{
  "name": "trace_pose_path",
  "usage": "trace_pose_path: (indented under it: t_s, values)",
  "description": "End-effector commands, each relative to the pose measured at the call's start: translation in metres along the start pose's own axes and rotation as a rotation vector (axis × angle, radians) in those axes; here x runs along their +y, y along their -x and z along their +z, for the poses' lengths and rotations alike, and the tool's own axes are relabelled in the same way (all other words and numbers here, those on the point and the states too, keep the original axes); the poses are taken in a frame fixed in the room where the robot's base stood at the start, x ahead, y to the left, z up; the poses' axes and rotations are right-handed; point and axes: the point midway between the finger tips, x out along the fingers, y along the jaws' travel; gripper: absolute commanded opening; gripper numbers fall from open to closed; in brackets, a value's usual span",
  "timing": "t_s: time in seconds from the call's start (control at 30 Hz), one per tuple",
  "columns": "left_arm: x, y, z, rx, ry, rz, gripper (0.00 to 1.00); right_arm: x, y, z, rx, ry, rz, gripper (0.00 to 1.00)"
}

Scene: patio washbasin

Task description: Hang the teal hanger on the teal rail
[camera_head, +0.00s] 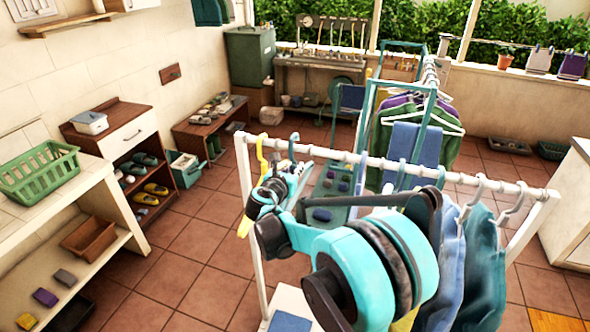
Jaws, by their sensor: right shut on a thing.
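My right gripper (268,192) is at the left end of the near white rail (330,154), shut on what looks like the teal hanger. The teal hanger's hook (293,143) rises at the rail beside the gripper; its lower part and the grip contact are hidden by my gripper and arm. A yellow hanger (260,150) is just left of it, partly behind the gripper. The teal rail's frame (370,110) stands farther back, right of the gripper, with garments and white hangers along it. Its bar is mostly hidden. My left gripper is not in view.
A green garment (388,133) hangs on the teal rack. A counter with a green basket (40,172) is at left. Tiled floor (195,245) is clear between.

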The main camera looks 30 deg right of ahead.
Motion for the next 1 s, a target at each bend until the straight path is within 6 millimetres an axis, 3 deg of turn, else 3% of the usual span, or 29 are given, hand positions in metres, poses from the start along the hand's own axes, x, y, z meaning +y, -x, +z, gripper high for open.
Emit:
trace_pose_path:
  t_s: [0.17,0.53,1.0]
  values:
    - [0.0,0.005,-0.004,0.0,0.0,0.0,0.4,0.0,0.002,0.009,0.0,0.0,0.0,0.0]
    - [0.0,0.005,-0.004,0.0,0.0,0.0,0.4,0.0,0.007,0.008,0.0,0.001,0.001,0.0]
    - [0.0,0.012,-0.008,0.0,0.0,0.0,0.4,0.001,0.084,-0.003,0.0,0.001,0.003,0.0]
